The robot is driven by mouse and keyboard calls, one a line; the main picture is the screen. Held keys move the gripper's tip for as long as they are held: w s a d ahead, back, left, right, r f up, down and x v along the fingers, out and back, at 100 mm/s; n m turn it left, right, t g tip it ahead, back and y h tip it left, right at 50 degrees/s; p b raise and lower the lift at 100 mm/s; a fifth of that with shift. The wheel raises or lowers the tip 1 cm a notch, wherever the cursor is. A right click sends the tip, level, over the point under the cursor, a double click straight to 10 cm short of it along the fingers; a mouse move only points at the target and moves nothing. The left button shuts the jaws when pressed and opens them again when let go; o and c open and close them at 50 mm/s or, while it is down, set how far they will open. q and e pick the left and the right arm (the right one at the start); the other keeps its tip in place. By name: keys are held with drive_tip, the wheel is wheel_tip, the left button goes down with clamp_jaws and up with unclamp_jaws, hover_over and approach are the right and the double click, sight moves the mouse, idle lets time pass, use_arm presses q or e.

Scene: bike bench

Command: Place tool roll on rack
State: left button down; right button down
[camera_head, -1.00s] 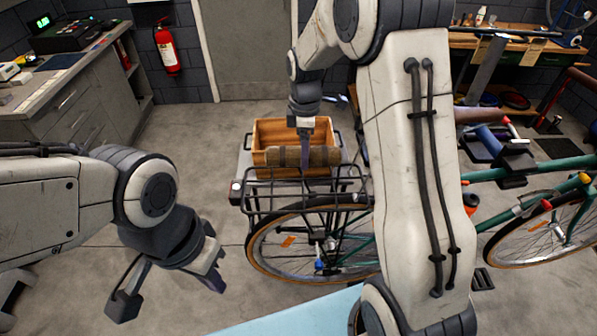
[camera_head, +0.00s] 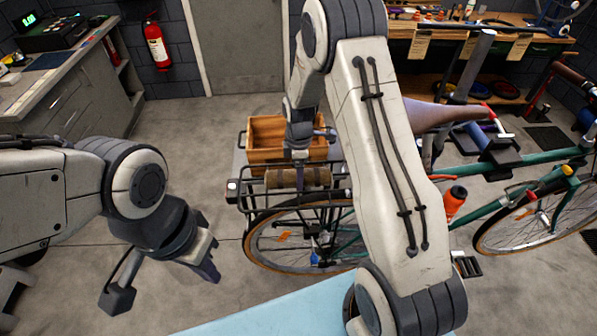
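The tool roll (camera_head: 281,178) is a brown cylinder lying level, its long side across the picture. It is at the black wire rack (camera_head: 262,199) over the bike's rear wheel; I cannot tell whether it touches the rack floor. My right gripper (camera_head: 300,180) comes down from above onto the roll's middle and appears shut on it, with one dark finger in front and the other hidden. My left gripper (camera_head: 210,260) hangs at the lower left, apart from the rack, its fingers seeming spread and empty.
A wooden crate (camera_head: 265,135) stands just behind the rack. The green bike (camera_head: 480,208) extends right, with an orange bottle (camera_head: 456,200) on it. A light blue surface (camera_head: 265,315) is in front. Open floor lies left of the rack.

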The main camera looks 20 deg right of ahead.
drive_tip(key=shift+f, duration=0.1)
unclamp_jaws()
drive_tip(key=shift+r, duration=0.25)
drive_tip(key=shift+w+r, duration=0.1)
drive_tip(key=shift+r, duration=0.1)
wheel_tip(320, 180, up, 10)
drive_tip(key=r+b, duration=0.1)
drive_tip(key=b, duration=0.3)
drive_tip(key=s+a+r+m, duration=0.2)
drive_tip(key=s+a+r, duration=0.2)
drive_tip(key=s+a, duration=0.65)
drive_tip(key=s+a+m, duration=0.2)
drive_tip(key=s, duration=0.7)
drive_tip(key=s+a+m+y, duration=0.1)
drive_tip(key=s+a+m, duration=0.2)
drive_tip(key=s, duration=0.7)
drive_tip(key=shift+a+f+m, duration=0.15)
drive_tip(key=shift+m, duration=0.15)
drive_tip(key=shift+f, duration=0.1)
